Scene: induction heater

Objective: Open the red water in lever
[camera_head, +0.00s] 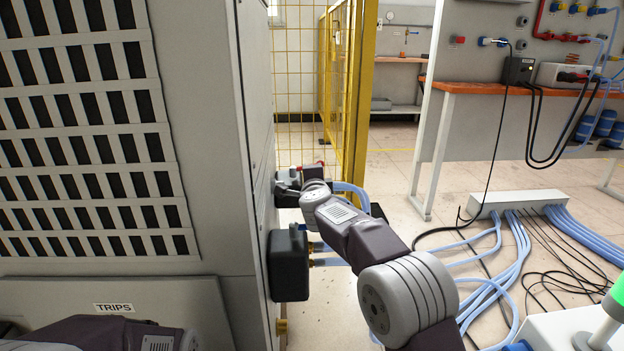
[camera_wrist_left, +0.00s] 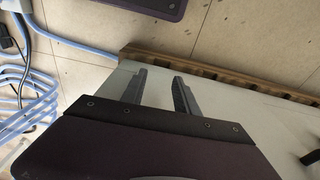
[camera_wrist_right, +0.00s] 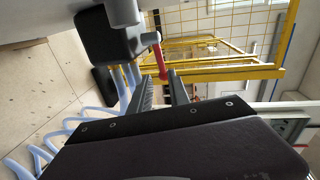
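The red water in lever (camera_wrist_right: 160,64) shows in the right wrist view as a thin red bar attached near a grey fitting (camera_wrist_right: 148,39). Its lower end lies at the fingertips of my right gripper (camera_wrist_right: 161,76). The fingers are apart, and I cannot tell whether either touches the lever. In the head view, my right gripper (camera_head: 288,188) is beside the cabinet's right side, and a small red bit of the lever (camera_head: 322,163) shows behind my wrist. My left gripper (camera_wrist_left: 158,78) is open and empty in the left wrist view; its fingers are out of sight in the head view.
The grey cabinet (camera_head: 215,130) with a slotted front fills the left. A black box (camera_head: 288,265) juts from its side below my right wrist. Blue hoses (camera_head: 350,190) run close by. A yellow mesh fence (camera_head: 357,100) stands behind. Hoses and cables cover the right floor.

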